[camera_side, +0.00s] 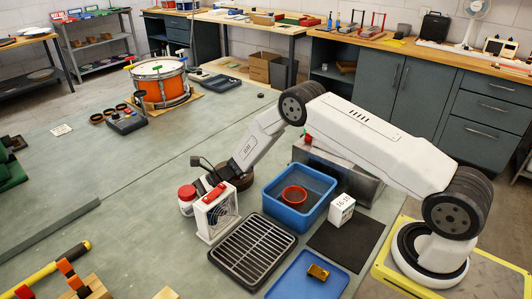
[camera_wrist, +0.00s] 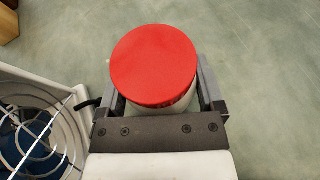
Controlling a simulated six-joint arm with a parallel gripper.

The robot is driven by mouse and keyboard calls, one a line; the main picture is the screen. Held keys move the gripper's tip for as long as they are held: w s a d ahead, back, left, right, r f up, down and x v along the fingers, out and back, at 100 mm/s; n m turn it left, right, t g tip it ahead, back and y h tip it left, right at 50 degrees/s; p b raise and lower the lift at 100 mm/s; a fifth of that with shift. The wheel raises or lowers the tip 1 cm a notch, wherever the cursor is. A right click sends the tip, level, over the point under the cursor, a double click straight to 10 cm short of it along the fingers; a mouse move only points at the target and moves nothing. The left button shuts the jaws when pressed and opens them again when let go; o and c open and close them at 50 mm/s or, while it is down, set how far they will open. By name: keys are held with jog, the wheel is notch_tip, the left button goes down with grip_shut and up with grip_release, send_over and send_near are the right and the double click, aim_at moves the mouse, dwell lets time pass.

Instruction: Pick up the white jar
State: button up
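The white jar (camera_side: 186,208) with a red lid stands upright on the bench, left of the small white fan, in the side view. In the wrist view the jar (camera_wrist: 153,65) shows from above, its red lid hiding most of the white body. My gripper (camera_wrist: 160,88) has one finger on each side of the jar, spread near the ends of the palm plate. The jar sits slightly left of centre between them, and I see no clear grip on it. In the side view my gripper (camera_side: 203,187) is partly hidden behind the fan.
The white fan (camera_side: 216,214) stands close beside the jar and gripper; its grille (camera_wrist: 45,130) fills the left of the wrist view. A black grate (camera_side: 252,250), a blue bin (camera_side: 315,213) and a white box (camera_side: 341,209) lie to the right. The bench left of the jar is clear.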

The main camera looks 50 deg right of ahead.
jog(key=c, duration=0.8)
jog(key=shift+o, duration=0.2)
jog(key=shift+r, duration=0.15)
jog(key=shift+r, duration=4.9)
